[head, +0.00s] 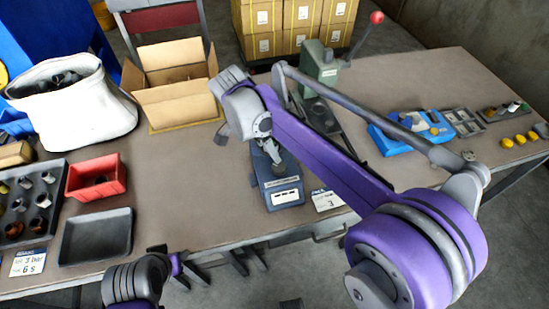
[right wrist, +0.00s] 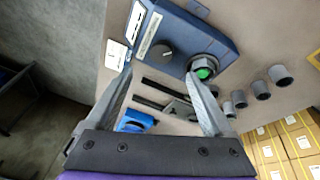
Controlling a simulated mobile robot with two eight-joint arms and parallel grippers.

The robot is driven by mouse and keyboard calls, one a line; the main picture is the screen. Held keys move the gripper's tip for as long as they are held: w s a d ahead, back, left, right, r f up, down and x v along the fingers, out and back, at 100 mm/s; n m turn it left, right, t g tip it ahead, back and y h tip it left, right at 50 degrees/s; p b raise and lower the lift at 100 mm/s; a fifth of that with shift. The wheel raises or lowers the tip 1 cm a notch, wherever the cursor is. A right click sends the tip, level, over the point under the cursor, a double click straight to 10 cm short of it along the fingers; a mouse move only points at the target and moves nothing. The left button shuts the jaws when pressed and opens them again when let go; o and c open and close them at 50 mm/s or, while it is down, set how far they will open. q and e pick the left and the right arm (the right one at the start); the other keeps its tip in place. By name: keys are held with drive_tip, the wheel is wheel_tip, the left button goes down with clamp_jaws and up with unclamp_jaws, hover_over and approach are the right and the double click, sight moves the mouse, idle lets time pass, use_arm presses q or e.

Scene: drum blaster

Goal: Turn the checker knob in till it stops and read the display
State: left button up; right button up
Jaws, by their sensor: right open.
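The blue checker (head: 278,185) stands near the front edge of the table, partly hidden by my right arm. In the right wrist view it shows white label strips (right wrist: 148,36), a dark round knob (right wrist: 162,51) and a grey hex fitting with a green centre (right wrist: 205,68). I cannot make out a reading. My right gripper (right wrist: 160,73) is open, its fingertips apart, with the knob showing between and beyond them. I cannot tell whether they touch the checker. My left arm (head: 135,282) is low at the front; its jaw state is unclear.
Several grey cylinders (right wrist: 261,90) stand beside the checker. A white card (head: 326,200) lies right of it. A green press (head: 320,65) stands behind. A red bin (head: 96,178) and black tray (head: 97,238) are left. The tabletop between tray and checker is mostly clear.

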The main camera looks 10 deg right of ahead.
drive_tip(key=d+f+n+y, duration=0.1)
drive_tip(key=f+n, duration=0.2)
drive_tip(key=n, duration=0.1)
drive_tip(key=d+f+n+y+b, duration=0.1)
drive_tip(key=f+n, duration=0.2)
drive_tip(key=n, duration=0.2)
drive_tip(key=d+f+n+y, duration=0.1)
drive_tip(key=f+n, duration=0.2)
drive_tip(key=n, duration=0.2)
drive_tip(key=shift+w+d+f+y, duration=0.2)
drive_tip(key=shift+d+f+y, duration=0.1)
drive_tip(key=shift+d+f, duration=0.05)
drive_tip(key=c, duration=1.4)
clamp_jaws()
